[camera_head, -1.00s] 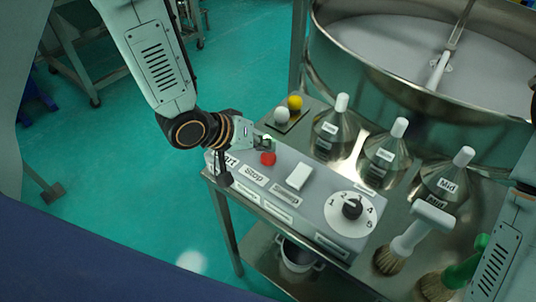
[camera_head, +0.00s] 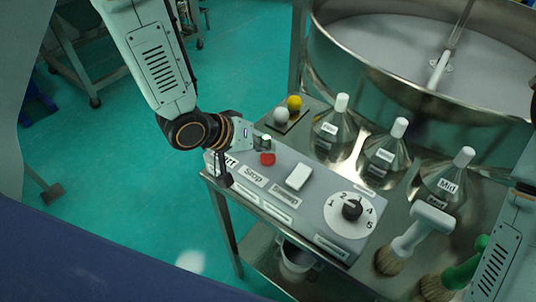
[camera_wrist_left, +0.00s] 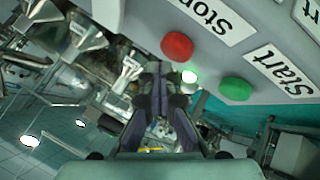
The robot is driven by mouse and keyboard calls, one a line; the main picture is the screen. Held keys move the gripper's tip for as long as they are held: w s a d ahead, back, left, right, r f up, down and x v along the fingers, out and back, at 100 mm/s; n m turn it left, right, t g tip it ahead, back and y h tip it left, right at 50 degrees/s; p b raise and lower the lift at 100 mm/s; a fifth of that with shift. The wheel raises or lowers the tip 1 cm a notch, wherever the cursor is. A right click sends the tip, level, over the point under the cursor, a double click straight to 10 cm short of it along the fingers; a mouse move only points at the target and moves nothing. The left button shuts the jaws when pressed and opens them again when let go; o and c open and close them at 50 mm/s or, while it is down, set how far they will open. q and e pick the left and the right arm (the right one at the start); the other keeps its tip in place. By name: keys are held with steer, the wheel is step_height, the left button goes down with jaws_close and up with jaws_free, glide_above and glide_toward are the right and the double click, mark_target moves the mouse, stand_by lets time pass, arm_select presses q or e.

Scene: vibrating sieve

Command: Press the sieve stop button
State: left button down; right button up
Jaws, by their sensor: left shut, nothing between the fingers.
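The red stop button (camera_head: 267,159) is on the grey control box (camera_head: 310,205), above its "Stop" label (camera_head: 254,175). In the left wrist view the red button (camera_wrist_left: 177,46) is just ahead of my left gripper (camera_wrist_left: 160,72), whose dark fingers are shut and empty. The fingertips look close to the button, but contact cannot be told. A lit lamp (camera_wrist_left: 189,77) and the green start button (camera_wrist_left: 235,88) are beside it. In the head view my left gripper (camera_head: 258,142) is at the box's far left corner, behind the red button, hiding the start button. My right gripper is not seen.
A white switch (camera_head: 299,176) and a numbered dial (camera_head: 351,208) are farther right on the box. Metal cones (camera_head: 335,133), brushes (camera_head: 405,240) and two small balls (camera_head: 288,108) stand around it. The large sieve drum (camera_head: 380,90) is behind.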

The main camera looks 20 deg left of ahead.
mark_target(264, 159)
arm_select(q)
steer(key=shift+f, duration=0.3)
steer(key=shift+f+b, duration=0.3)
steer(key=shift+f, duration=0.25)
stand_by(0.8)
steer(key=shift+s+r, duration=0.1)
steer(key=shift+r+p, duration=0.95)
steer(key=shift+p, duration=0.15)
step_height(264, 159, up, 5)
steer(key=p, duration=0.5)
steer(key=shift+r, duration=0.1)
steer(key=shift+s, duration=0.1)
stand_by(0.6)
